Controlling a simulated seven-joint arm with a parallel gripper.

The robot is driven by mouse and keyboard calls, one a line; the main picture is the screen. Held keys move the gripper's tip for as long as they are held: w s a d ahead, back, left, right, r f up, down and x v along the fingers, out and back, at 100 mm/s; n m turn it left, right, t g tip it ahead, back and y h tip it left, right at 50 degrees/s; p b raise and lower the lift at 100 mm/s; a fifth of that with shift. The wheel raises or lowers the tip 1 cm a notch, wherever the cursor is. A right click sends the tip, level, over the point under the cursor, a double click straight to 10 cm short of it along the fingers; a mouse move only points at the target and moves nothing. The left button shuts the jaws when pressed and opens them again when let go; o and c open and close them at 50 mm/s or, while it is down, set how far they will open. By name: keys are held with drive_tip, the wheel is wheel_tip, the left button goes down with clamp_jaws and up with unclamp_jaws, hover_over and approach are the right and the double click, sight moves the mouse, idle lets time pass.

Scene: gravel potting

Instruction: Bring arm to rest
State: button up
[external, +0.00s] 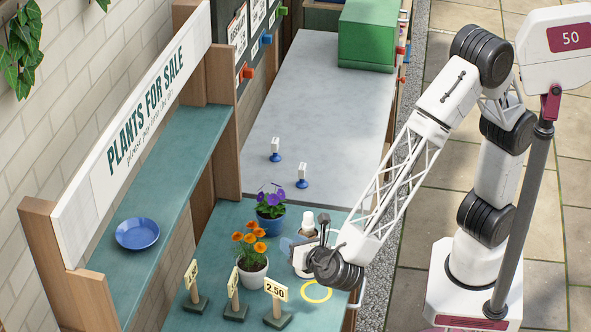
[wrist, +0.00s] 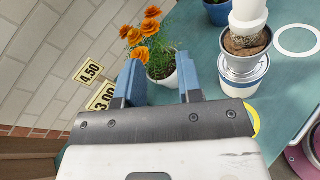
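My gripper (external: 304,248) is low over the front part of the teal bench, beside the plants. In the wrist view its two blue fingers (wrist: 160,82) stand apart with nothing held between them. Beyond the fingers is a white pot of orange flowers (wrist: 163,73), which also shows in the external view (external: 253,273). To the right in the wrist view, a pot of brown material (wrist: 246,48) sits over a white canister with a blue band (wrist: 244,76). A white cylinder (wrist: 248,18) rises from the pot. In the external view my gripper partly hides this group.
A blue pot of purple flowers (external: 271,225) stands behind. Several price signs (external: 276,291) line the front left. A yellow ring (external: 316,291) marks the bench (external: 225,240). A blue saucer (external: 137,234) is on the shelf. The grey worktop (external: 320,110) is mostly clear; a green box (external: 367,40) stands behind.

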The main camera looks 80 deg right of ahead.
drive_tip(key=w+d+r+m+g, duration=0.2)
drive_tip(key=d+r+m+g, duration=0.4)
drive_tip(key=d, duration=0.5)
drive_tip(key=s+d+m+g+y, duration=0.15)
drive_tip(key=s+d+m, duration=0.35)
drive_tip(key=d, duration=0.7)
drive_tip(key=s+d+m+g+y, duration=0.1)
drive_tip(key=s+d+m+y, duration=0.3)
drive_tip(key=s+d+m, duration=0.3)
drive_tip(key=s+d+m+g+y, duration=0.1)
drive_tip(key=s+d+m+y, duration=0.3)
drive_tip(key=s, duration=0.9)
drive_tip(key=d+r+m, duration=0.1)
drive_tip(key=d+m, duration=0.2)
drive_tip(key=d, duration=0.1)
drive_tip(key=shift+s, duration=0.1)
drive_tip(key=o, duration=0.8)
drive_tip(key=shift+o, duration=0.2)
drive_tip(key=shift+f, duration=0.1)
